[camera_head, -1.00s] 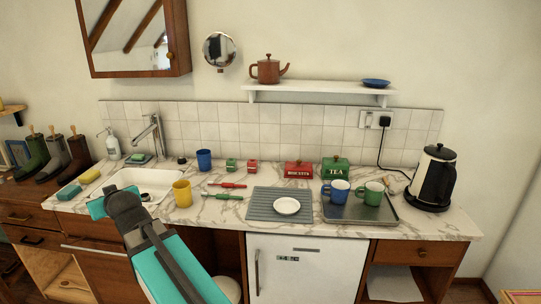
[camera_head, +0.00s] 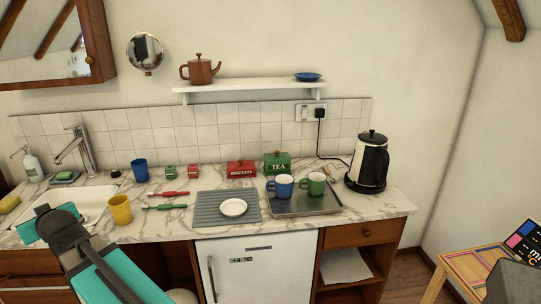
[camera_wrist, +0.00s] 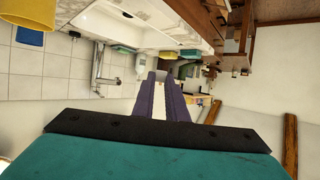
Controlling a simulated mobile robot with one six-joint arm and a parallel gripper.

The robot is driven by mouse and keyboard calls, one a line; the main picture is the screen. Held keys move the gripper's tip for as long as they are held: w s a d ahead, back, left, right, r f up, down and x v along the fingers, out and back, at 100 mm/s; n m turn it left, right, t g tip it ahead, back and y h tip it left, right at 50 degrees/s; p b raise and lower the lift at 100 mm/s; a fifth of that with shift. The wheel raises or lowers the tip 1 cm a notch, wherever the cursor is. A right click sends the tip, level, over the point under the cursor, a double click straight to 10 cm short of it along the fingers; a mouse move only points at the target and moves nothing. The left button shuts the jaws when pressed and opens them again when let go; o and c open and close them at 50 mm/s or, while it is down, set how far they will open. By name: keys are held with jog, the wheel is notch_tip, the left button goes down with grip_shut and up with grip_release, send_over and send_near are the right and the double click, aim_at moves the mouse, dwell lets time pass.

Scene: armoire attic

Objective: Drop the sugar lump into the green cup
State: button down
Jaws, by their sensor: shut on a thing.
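The green cup (camera_head: 316,183) stands upright on the grey metal tray (camera_head: 330,203) at the right of the counter, just right of a blue cup (camera_head: 283,186). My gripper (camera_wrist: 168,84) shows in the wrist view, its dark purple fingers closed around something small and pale. I take this for the sugar lump, but its shape is hard to make out. In the head view my teal arm is at the lower left, well away from the green cup, and my fingertips cannot be made out there.
The kettle (camera_head: 369,162) stands right of the tray. A saucer (camera_head: 233,207) lies on the grey ribbed mat (camera_head: 212,213). The yellow cup (camera_head: 120,209) and sink (camera_head: 88,203) are near my arm. A shelf (camera_head: 250,86) with a teapot hangs above.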

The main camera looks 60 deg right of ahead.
jog(key=s+d+f+m+g+h+p, duration=0.15)
jog(key=s+d+m+h, duration=0.3)
jog(key=d, duration=1.05)
jog(key=s+d+m+g+h+p, duration=0.25)
jog(key=s+d, duration=0.25)
jog(key=d, duration=1)
jog(key=s+d+f+m+g+h+p, duration=0.15)
jog(key=s+d+m+h, duration=0.25)
jog(key=d, duration=1.2)
jog(key=s+d+r+m+g+p, duration=0.1)
jog(key=s+d+m+g, duration=0.2)
jog(key=s+d, duration=0.6)
jog(key=s+d+r+m+g+p, duration=0.1)
jog(key=s+d+m+g, duration=0.2)
jog(key=s+d, duration=0.6)
jog(key=s+d+r+m+g+p, duration=0.1)
jog(key=s+d+m+g, duration=0.3)
jog(key=s+d, duration=0.6)
jog(key=s+g, duration=0.2)
jog(key=s, duration=0.6)
jog(key=shift+s+h+p, duration=0.3)
jog(key=shift+h+p, duration=0.05)
jog(key=shift+h, duration=0.05)
jog(key=shift+g, duration=0.25)
jog(key=shift+f+b, duration=0.45)
jog(key=shift+f, duration=2.45)
